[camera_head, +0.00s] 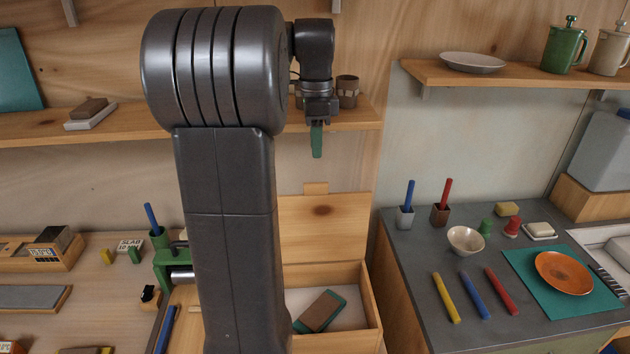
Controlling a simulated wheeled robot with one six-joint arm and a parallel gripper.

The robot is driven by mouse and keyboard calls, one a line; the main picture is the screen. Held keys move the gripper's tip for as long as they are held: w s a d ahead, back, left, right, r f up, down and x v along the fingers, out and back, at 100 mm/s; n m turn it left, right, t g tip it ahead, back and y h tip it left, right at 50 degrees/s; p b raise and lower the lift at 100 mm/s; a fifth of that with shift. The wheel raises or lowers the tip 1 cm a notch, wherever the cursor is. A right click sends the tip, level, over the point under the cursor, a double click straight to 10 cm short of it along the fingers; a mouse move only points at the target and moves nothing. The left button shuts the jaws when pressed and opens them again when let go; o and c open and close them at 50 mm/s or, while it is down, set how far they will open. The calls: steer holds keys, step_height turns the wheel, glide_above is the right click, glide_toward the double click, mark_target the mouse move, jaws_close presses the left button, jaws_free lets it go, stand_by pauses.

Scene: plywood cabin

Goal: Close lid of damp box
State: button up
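The damp box (368,306) is a pale wooden box below and right of my arm, with its left part hidden behind the arm. Its lid (345,232) stands open, raised at the back of the box, with a small wooden tab (316,187) on its top edge. Inside, a brown slab on a green board (331,298) lies on a white floor. My gripper (317,130) points down, above the lid's top edge and apart from it. A narrow green piece extends below its dark body; I cannot tell whether it is a finger or something held.
A shelf (355,118) with small cups (347,92) is behind my gripper. A grey counter (400,250) with a bowl (466,241), coloured sticks and a plate (563,272) stands right. A green clamp-like tool (172,262) is left of my arm.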

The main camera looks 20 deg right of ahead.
mark_target(316, 183)
step_height(316, 183, down, 11)
steer(key=shift+s+a+r+p, duration=0.1)
steer(key=shift+s+p, duration=0.05)
steer(key=shift+p, duration=0.45)
jaws_close()
